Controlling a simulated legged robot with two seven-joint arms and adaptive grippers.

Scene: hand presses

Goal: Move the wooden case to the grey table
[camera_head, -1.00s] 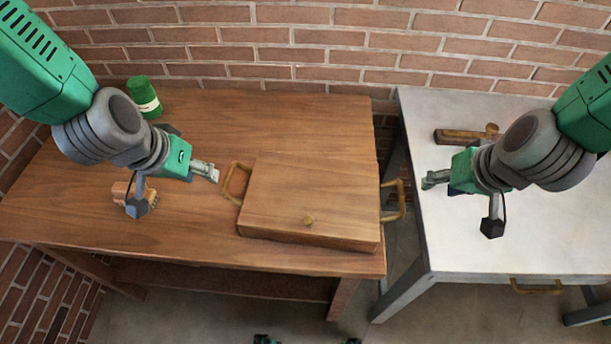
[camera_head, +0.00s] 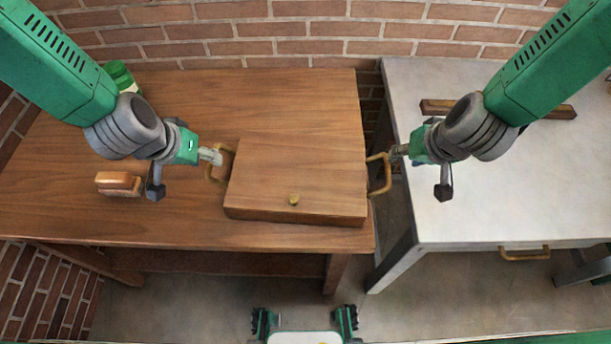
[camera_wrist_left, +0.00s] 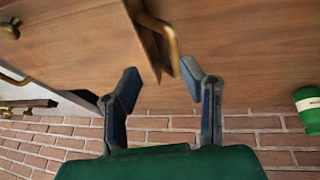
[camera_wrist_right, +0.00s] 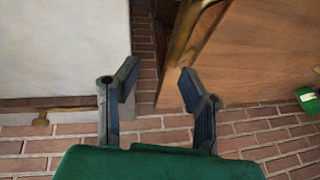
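The wooden case (camera_head: 290,180) lies flat on the brown wooden table (camera_head: 90,220), near its right edge, with a brass knob on its front top. A brass handle stands out from each side. My left gripper (camera_head: 216,156) is open at the left handle (camera_wrist_left: 172,45), which lies just ahead of and between its fingertips (camera_wrist_left: 160,85) in the left wrist view. My right gripper (camera_head: 394,152) is open at the right handle (camera_head: 379,174). In the right wrist view the handle (camera_wrist_right: 184,35) lies ahead of its fingertips (camera_wrist_right: 158,82). The grey table (camera_head: 480,200) stands to the right.
A gap separates the two tables. A wooden-handled tool (camera_head: 560,112) lies at the back of the grey table, partly behind my right arm. A brush (camera_head: 118,183) and a green can (camera_head: 120,75) are on the brown table. A brick wall (camera_head: 300,35) closes the back.

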